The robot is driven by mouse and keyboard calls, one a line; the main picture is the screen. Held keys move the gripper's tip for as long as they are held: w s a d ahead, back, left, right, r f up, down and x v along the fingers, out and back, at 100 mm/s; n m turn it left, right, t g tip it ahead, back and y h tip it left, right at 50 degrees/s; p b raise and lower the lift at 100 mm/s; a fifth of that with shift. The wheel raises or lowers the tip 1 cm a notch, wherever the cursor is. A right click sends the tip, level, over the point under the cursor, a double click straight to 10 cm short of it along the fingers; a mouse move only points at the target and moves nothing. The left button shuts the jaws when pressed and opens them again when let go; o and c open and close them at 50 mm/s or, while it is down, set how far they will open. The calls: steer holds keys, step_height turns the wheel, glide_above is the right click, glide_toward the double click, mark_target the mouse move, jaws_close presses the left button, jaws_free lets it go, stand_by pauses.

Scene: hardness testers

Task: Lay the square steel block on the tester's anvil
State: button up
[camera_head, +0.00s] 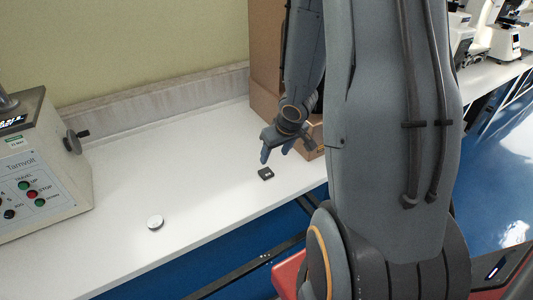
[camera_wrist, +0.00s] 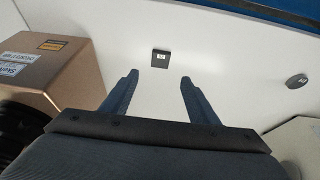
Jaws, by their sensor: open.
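The square steel block (camera_head: 266,174) is small and dark with a pale mark on top. It lies flat on the white bench. In the wrist view the block (camera_wrist: 160,58) is beyond my fingertips, near the line midway between them. My gripper (camera_head: 276,152) is above the bench, close to the block and apart from it. In the wrist view my gripper (camera_wrist: 158,76) has its two blue fingers spread, with nothing between them. A tester (camera_head: 40,165) with a "Tamvolt" control panel stands at the left edge of the head view. Its anvil is not visible.
A round metal disc (camera_head: 155,222) lies on the bench (camera_head: 200,195) between tester and block; it also shows in the wrist view (camera_wrist: 297,81). A cardboard box (camera_wrist: 60,70) stands beside my gripper. Other instruments (camera_head: 490,35) stand far right. Bench between disc and block is clear.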

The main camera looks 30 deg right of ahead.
steer(key=s+a+r+g, duration=0.1)
steer(key=s+a+r, duration=0.4)
steer(key=a+r, duration=0.1)
steer(key=s+a+r+g, duration=0.1)
steer(key=s+a+r, duration=0.3)
steer(key=a, duration=0.5)
steer(key=shift+s+a+r, duration=0.2)
steer(key=shift+s+r, duration=0.15)
steer(key=shift+r, duration=0.55)
steer(key=shift+f, duration=0.1)
steer(key=shift+g, duration=0.5)
step_height(320, 180, down, 6)
steer(key=b, duration=0.5)
